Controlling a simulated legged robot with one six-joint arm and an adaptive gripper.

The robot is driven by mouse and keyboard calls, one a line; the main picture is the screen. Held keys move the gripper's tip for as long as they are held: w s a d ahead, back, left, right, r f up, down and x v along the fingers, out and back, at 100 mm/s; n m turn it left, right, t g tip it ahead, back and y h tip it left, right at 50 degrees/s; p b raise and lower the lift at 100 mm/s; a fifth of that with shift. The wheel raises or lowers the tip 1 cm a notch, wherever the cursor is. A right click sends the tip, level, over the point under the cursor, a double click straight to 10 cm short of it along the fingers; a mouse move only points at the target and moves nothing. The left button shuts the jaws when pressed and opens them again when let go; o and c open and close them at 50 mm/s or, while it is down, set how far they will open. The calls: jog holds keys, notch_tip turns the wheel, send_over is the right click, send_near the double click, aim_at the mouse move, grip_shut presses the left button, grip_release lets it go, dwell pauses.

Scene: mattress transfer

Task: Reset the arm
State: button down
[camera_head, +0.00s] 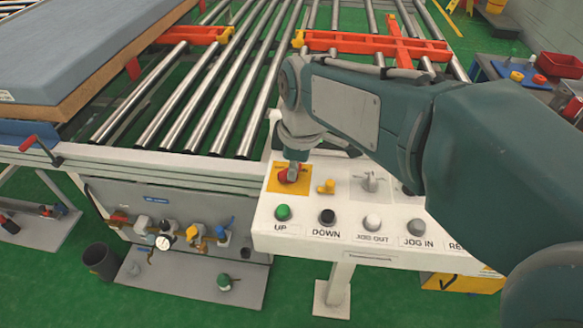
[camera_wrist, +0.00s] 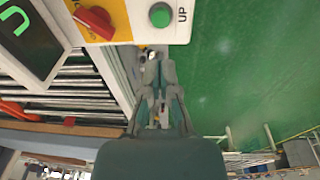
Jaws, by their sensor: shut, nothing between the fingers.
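My arm reaches in from the right in the head view, and my gripper (camera_head: 293,168) points down over the control panel (camera_head: 262,225). In that view its tip overlaps the red knob (camera_head: 288,176) on its yellow plate; I cannot tell there if they touch. In the wrist view my gripper (camera_wrist: 158,62) has its fingers together and empty. There the red knob (camera_wrist: 95,22) lies up and left of the fingertips, apart from them in the picture, and the green UP button (camera_wrist: 160,15) lies just above them.
The panel also carries a yellow switch (camera_head: 326,186) and the black DOWN button (camera_head: 327,216). Behind it is a roller conveyor (camera_head: 215,100) with orange-red stops (camera_head: 345,42). A blue-topped mattress (camera_head: 80,45) lies at the left.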

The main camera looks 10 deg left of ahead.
jog(key=shift+a, duration=0.1)
jog(key=s+d+m+t, duration=0.2)
jog(key=s+d+m, duration=0.4)
jog(key=d+m, duration=0.3)
jog(key=s+d+r+m+t+h, duration=0.1)
jog(key=s+d+m+t, duration=0.1)
jog(key=s+d+m, duration=0.4)
jog(key=d+m, duration=0.3)
jog(key=d, duration=0.2)
jog(key=shift+d+t, duration=0.4)
jog(key=shift+d+r, duration=0.1)
